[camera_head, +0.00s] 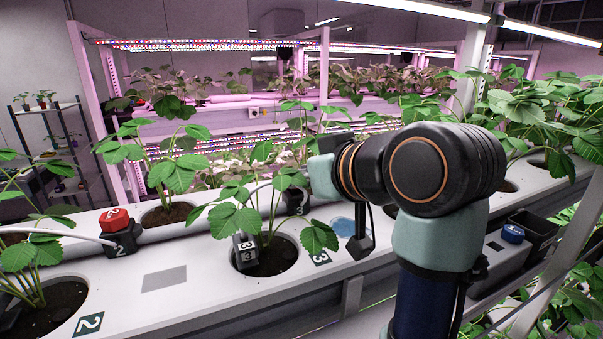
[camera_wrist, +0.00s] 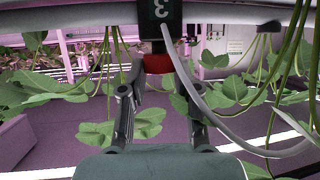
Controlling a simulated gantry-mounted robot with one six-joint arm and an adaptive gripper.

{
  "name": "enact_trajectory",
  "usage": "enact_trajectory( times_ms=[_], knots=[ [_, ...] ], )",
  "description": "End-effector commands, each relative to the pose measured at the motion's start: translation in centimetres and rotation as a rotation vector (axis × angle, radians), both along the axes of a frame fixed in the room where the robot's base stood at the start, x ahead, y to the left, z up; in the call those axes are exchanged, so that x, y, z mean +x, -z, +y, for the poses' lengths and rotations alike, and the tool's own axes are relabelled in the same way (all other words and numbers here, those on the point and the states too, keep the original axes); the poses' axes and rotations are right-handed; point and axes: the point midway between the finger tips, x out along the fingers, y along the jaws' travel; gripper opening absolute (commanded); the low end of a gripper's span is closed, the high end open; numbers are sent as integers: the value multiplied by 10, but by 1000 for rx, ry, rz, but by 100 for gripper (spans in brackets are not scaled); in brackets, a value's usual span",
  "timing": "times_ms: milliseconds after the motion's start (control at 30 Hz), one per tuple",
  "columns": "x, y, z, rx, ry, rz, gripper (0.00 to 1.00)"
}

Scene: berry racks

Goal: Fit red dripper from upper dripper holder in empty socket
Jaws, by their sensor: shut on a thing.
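In the wrist view, a red dripper (camera_wrist: 158,63) sits between the two fingers of my gripper (camera_wrist: 159,75), which is shut on it. The red dripper is right against a black block marked 3 (camera_wrist: 158,14); I cannot tell whether it is seated in it. In the head view, a black block marked 3 (camera_head: 296,200) stands on the pipe behind leaves, and my gripper (camera_head: 322,176) is largely hidden by my wrist and leaves. Another red dripper (camera_head: 115,219) sits in the block marked 2 (camera_head: 120,241) at left.
Strawberry plants grow from holes in the white trough (camera_head: 205,262). A blue dripper (camera_head: 513,233) sits on the dark holder at right. Leaves and a grey tube (camera_wrist: 197,88) crowd my gripper.

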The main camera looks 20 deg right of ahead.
Motion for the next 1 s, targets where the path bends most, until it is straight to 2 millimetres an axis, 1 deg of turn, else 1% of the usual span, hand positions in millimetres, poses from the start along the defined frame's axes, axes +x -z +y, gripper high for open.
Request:
enact_trajectory(
  times_ms=[267, 500, 533, 667, 700, 900, 967, 1000],
  knots=[
    [0, 2, 0, 0, 0, 0, 18],
    [0, 9, 0, 0, 0, 0, 18],
    [0, 7, 0, 0, 0, 0, 36],
    [0, 7, 0, 0, 0, 0, 58],
    [0, 7, 0, 0, 0, 0, 61],
    [0, 7, 0, 0, 0, 0, 61],
    [0, 7, 0, 0, 0, 0, 71],
    [0, 7, 0, 0, 0, 0, 77]
  ],
)
